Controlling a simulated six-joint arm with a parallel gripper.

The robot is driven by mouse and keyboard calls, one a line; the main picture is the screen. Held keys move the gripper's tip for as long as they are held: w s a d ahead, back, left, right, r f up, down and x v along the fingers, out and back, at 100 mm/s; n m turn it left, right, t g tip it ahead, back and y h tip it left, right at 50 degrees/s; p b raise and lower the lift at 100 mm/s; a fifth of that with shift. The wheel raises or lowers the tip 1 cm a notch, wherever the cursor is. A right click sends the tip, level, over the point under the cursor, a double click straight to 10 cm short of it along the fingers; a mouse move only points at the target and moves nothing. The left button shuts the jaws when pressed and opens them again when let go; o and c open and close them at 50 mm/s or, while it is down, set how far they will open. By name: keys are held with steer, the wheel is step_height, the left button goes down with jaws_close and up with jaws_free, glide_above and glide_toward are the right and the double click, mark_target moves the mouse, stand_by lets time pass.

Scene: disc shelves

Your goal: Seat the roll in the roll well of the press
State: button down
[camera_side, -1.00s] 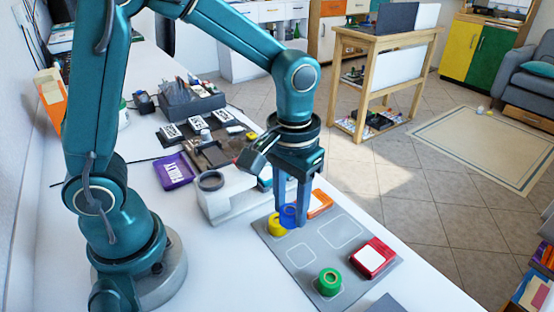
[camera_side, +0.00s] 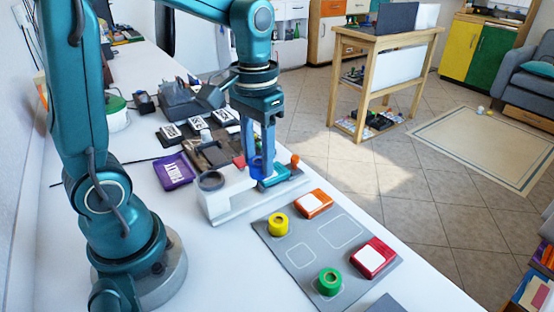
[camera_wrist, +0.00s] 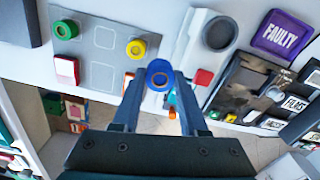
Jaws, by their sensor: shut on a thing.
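My gripper (camera_side: 257,172) is shut on a blue roll (camera_side: 256,164) and holds it upright above the white press. The blue roll (camera_wrist: 159,74) sits between the fingertips in the wrist view. The press (camera_side: 235,206) is a long white body with a dark-rimmed round well (camera_side: 211,180) at its left end. In the wrist view the well (camera_wrist: 219,33) is open and looks empty, up and to the right of the roll. The roll is apart from the well, over the press's middle part. A teal part and an orange knob (camera_side: 295,160) are at the press's right end.
A grey mat (camera_side: 303,231) in front holds a yellow roll (camera_side: 278,224), a green roll (camera_side: 329,282), an orange box (camera_side: 314,204) and a red box (camera_side: 373,258). A purple tray marked FAULTY (camera_side: 174,170) lies left of the press.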

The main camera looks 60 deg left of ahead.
steer(key=shift+s+m, duration=0.3)
steer(key=shift+m, duration=0.1)
step_height(320, 180, up, 4)
glide_above(211, 183)
steer(key=shift+n, duration=0.4)
steer(key=shift+f, duration=3.95)
steer(key=shift+f, duration=0.2)
